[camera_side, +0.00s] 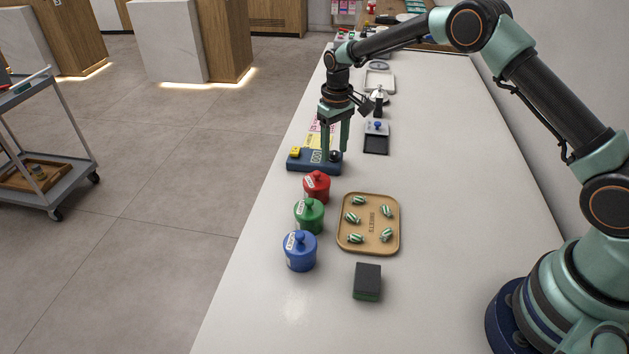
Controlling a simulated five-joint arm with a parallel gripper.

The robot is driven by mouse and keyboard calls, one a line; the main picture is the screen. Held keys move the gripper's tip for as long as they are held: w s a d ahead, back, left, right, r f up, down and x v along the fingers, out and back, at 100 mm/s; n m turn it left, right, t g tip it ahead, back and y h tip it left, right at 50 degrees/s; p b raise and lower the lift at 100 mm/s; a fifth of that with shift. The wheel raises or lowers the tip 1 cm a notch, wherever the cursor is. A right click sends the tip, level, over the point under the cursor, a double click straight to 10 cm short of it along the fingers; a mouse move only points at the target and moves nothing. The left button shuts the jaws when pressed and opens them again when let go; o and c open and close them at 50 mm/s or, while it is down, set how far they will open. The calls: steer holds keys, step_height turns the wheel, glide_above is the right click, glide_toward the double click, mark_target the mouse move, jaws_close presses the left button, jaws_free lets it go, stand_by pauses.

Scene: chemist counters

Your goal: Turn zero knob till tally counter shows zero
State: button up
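The tally counter (300,165) is a dark blue, low box on the counter, left of centre. It has a yellow button (295,152) at its left end and a small display (316,156), whose digits are too small to read. The black zero knob (335,157) is at its right end. My gripper (335,150) points down over the right end of the tally counter. Its two green fingers stand apart, one on each side of the knob as seen here. They look open, and I cannot tell whether either finger touches the knob.
Red (317,187), green (309,216) and blue (299,251) lidded jars stand in front of the tally counter. A tan tray (371,248) holds several striped capsules. A dark block (367,282) lies nearer. A black-and-white scale-like item (376,145) is to the right.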

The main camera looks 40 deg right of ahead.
step_height(320, 180, up, 12)
stand_by(0.5)
steer(key=shift+r, duration=0.15)
step_height(320, 180, up, 6)
steer(key=t, duration=0.1)
glide_above(335, 153)
steer(key=s, duration=0.3)
steer(key=s+r+t, duration=0.2)
steer(key=s+r, duration=0.4)
steer(key=s, duration=0.2)
steer(key=s+d+f+m+t, duration=0.1)
steer(key=s+f+t, duration=0.1)
steer(key=s, duration=1.2)
steer(key=shift+s+f+t, duration=0.3)
steer(key=shift+f, duration=0.05)
